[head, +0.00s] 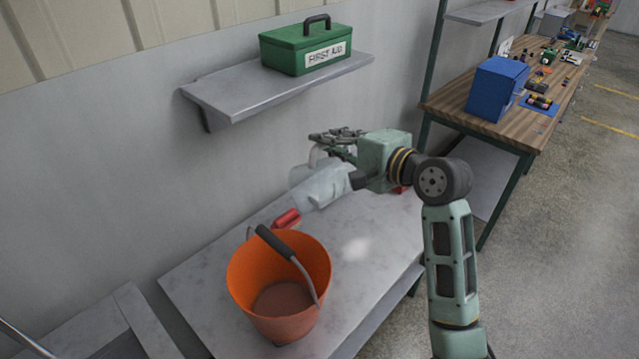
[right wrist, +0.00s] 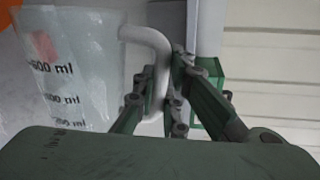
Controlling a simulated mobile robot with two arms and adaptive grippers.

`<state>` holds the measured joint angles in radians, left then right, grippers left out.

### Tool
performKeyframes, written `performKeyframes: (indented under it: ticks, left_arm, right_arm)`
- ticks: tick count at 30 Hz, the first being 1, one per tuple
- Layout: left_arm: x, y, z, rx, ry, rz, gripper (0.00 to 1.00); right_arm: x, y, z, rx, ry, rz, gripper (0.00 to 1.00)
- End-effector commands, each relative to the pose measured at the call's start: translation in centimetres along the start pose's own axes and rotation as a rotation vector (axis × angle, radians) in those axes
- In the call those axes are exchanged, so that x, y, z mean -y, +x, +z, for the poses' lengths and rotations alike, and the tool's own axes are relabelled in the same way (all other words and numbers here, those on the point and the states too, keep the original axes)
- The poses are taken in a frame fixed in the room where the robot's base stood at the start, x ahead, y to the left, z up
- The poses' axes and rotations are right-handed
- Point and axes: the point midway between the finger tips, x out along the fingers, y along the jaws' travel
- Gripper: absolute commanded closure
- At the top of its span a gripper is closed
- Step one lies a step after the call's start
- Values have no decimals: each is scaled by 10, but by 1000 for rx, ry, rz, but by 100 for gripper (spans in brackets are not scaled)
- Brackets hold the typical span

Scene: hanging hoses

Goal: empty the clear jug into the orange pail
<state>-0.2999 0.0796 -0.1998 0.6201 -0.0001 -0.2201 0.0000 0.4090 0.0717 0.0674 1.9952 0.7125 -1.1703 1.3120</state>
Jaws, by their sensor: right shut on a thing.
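The clear jug (head: 322,187) is in the air above the table, tipped far over with its mouth end to the lower left, towards the pail. My right gripper (head: 335,138) is shut on its handle. The right wrist view shows the handle (right wrist: 150,50) between the fingers (right wrist: 168,90) and the ml marks on the jug (right wrist: 75,75). Whether anything is inside the jug I cannot tell. The orange pail (head: 247,275) stands upright on the table, left of and below the jug, with its grip (head: 272,240) across the opening. Its bottom looks brownish. My left gripper is out of view.
A red object (head: 287,218) lies on the pale table (head: 365,262) behind the pail. A wall shelf (head: 235,92) with a green first aid box (head: 305,47) is above. A workbench (head: 445,103) with a blue box (head: 495,88) stands at the right. The table's front is clear.

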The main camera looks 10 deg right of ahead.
Motion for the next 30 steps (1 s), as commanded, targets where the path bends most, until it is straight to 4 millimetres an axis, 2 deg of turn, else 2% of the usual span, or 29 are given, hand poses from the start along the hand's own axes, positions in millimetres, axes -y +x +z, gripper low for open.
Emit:
performKeyframes:
  ticks: [1, 7, 16, 30]
  left_arm:
    - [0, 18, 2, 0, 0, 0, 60]
    - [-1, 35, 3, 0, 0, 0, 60]
    - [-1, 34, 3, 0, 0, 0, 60]
    - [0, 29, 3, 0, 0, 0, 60]
  right_arm:
    - [0, -1, -3, 16, 39, -9, 100]
    - [11, -12, -2, 76, 141, 1, 100]
    - [20, -16, -11, 103, 228, 9, 100]
    - [38, -17, -54, 157, 502, 17, 100]
